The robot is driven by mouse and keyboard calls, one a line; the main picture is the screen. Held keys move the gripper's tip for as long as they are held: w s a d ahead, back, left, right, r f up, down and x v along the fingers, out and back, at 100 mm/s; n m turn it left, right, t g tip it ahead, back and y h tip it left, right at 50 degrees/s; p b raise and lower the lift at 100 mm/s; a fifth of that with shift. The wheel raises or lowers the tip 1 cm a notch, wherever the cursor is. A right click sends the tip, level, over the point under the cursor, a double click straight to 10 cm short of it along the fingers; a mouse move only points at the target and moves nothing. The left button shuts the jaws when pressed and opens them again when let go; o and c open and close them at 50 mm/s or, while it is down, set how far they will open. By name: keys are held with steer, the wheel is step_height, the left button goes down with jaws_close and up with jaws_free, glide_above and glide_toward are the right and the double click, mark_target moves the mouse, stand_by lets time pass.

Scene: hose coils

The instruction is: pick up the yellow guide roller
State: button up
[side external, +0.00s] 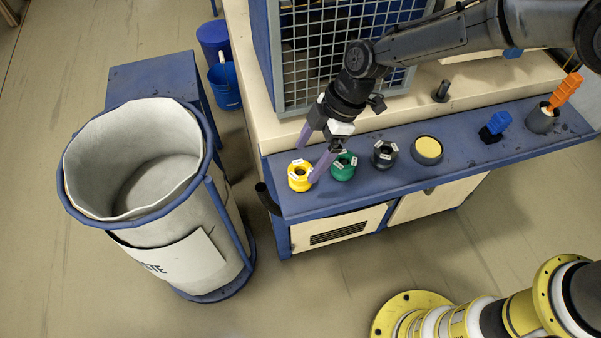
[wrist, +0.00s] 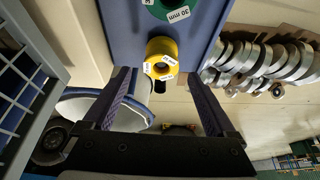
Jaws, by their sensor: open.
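The yellow guide roller (side external: 299,176) stands at the left end of the blue shelf (side external: 470,150) in the side view. It is a short ring with white labels and a hole in its top. In the wrist view the yellow roller (wrist: 161,50) shows ahead of and between my two fingers, with white size labels on it. My gripper (side external: 311,157) is open, with purple fingers reaching down near the roller. In the wrist view my fingers (wrist: 162,85) are spread wide with nothing between their tips.
A green roller (side external: 344,166) stands just right of the yellow one, then a black roller (side external: 384,154) and a yellow-topped round piece (side external: 428,150). A wire cage (side external: 340,50) rises behind. A large waste bin (side external: 213,255) stands left of the shelf.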

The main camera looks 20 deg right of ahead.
mark_target(300, 173)
steer(key=shift+x, duration=2.7)
steer(key=shift+s, duration=0.1)
steer(key=shift+c, duration=0.2)
jaws_close()
